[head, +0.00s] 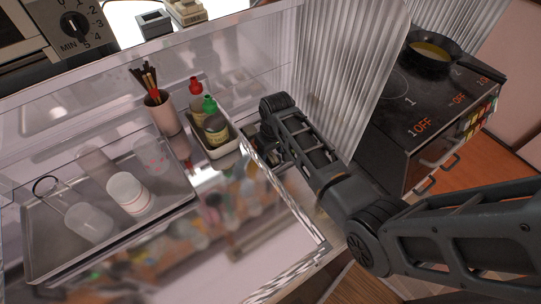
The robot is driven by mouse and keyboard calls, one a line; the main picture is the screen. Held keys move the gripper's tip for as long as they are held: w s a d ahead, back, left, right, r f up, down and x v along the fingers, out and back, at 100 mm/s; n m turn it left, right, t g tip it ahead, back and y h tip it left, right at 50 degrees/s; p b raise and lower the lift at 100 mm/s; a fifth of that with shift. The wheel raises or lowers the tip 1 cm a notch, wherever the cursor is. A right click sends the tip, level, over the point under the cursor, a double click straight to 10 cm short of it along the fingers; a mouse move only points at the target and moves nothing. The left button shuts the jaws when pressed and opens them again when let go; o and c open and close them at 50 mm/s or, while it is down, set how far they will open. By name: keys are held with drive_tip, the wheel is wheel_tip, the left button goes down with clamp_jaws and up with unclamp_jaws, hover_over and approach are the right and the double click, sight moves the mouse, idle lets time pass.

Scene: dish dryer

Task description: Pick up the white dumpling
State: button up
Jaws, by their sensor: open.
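I cannot make out a white dumpling in the head view. My gripper (256,141) is partly in view at the end of my black arm, low beside the right edge of the glassy shelf. It is open. My wrist hides much of it, and I cannot tell what lies between or under its fingers.
A small caddy (214,150) holds a red-capped bottle (196,90) and a green-capped bottle (210,106), just left of my gripper. A cup of chopsticks (160,114) stands beside it. A grey tray (60,265) holds a white cup (131,193). A pan (430,52) sits on the stove at right.

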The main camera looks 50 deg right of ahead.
drive_tip(key=shift+f, duration=0.15)
clamp_jaws()
idle(0.4)
